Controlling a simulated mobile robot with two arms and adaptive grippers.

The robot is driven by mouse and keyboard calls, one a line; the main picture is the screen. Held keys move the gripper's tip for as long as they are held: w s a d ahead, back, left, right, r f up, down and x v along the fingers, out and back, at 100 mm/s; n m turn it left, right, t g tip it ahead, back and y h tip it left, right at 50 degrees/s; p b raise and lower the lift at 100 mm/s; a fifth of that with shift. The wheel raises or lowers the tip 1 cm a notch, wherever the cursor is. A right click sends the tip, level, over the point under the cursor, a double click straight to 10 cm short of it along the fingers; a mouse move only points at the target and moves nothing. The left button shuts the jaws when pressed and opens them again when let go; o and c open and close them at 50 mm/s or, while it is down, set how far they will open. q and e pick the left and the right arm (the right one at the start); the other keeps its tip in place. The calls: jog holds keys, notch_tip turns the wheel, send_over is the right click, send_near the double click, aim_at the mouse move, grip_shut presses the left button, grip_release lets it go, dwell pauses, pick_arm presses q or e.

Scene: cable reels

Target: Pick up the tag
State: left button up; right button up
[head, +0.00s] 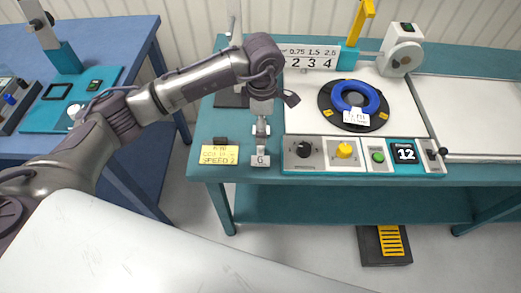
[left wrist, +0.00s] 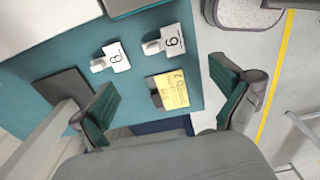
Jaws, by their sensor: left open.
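Two white tags lie on the teal bench near its left end. The tag marked like a 6 (left wrist: 174,40) also shows near the front edge in the head view (head: 260,160). The tag marked like an 8 (left wrist: 117,57) lies behind it, partly below my gripper in the head view (head: 262,129). Another white tag (head: 355,117) hangs on the blue cable reel (head: 376,100). My left gripper (left wrist: 167,102) is open and empty above the bench's left end, its fingers apart and not touching either tag. My right gripper is not in view.
A yellow note (head: 219,155) with a dark clip lies left of the tags. A control panel (head: 364,155) with knobs stands just right of them. A dark stand base (head: 230,99) is behind. A blue table (head: 140,45) is at left, across a gap.

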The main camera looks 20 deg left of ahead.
pick_arm(q)
jog(key=p, duration=0.1)
send_over(261, 155)
jog(key=f, duration=0.7)
jog(key=shift+w, duration=0.2)
jog(key=shift+s+f+p, duration=0.1)
jog(key=shift+f+p, duration=0.45)
jog(key=shift+f, duration=0.05)
notch_tip(261, 155, down, 4)
jog(key=shift+s+r+p, duration=0.1)
jog(key=shift+r+p, duration=0.1)
jog(key=shift+p, duration=0.5)
jog(key=shift+f, duration=0.45)
jog(key=c, duration=0.8)
